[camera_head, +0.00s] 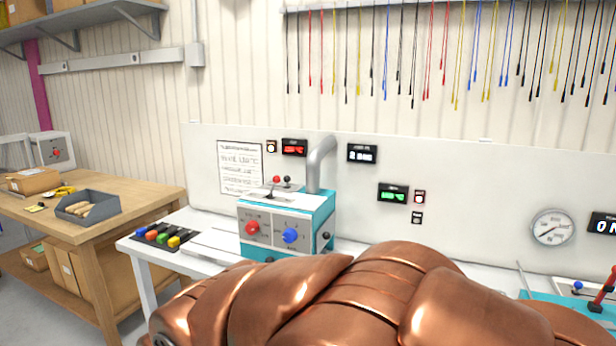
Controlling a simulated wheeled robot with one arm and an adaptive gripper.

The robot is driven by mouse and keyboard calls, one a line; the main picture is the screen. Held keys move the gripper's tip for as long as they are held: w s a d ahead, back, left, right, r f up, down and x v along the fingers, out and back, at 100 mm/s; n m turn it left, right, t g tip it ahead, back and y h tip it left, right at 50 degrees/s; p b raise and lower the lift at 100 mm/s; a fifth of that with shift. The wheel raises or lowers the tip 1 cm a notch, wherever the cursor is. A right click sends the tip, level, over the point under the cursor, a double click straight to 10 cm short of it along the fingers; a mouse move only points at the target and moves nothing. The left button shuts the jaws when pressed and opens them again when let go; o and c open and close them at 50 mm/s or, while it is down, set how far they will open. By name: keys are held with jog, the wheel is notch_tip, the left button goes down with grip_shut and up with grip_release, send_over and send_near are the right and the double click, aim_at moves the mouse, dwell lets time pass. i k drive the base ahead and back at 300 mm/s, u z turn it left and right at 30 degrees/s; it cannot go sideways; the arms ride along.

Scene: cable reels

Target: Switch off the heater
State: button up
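A teal and grey machine (284,200) stands on the white bench, left of centre. Its front panel has a red knob (252,228) and a blue knob (290,235), and small red and black knobs sit on top. On the white back panel, a red-lit display (294,147) has a small switch (271,146) at its left. A green-lit display (393,194) has two small switches, an upper one (420,197) and a lower one (417,217), at its right. Labels are too small to read, so I cannot tell which part is the heater. My gripper is not in view.
Large copper-coloured arm segments, mine by their look, cover the bottom centre and hide bench surface. Coloured push buttons (160,237) lie at the bench's left. A wooden table (140,205) holds a grey bin (88,207). A gauge (553,228) and second teal machine (570,301) are right.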

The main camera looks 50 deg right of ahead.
aim_at(276, 179)
jog(key=z, duration=0.9)
jog(key=k, duration=0.65)
jog(key=u, duration=0.85)
jog(key=i, duration=0.9)
jog(key=z, duration=0.6)
jog(key=i, duration=0.5)
jog(key=z, duration=0.55)
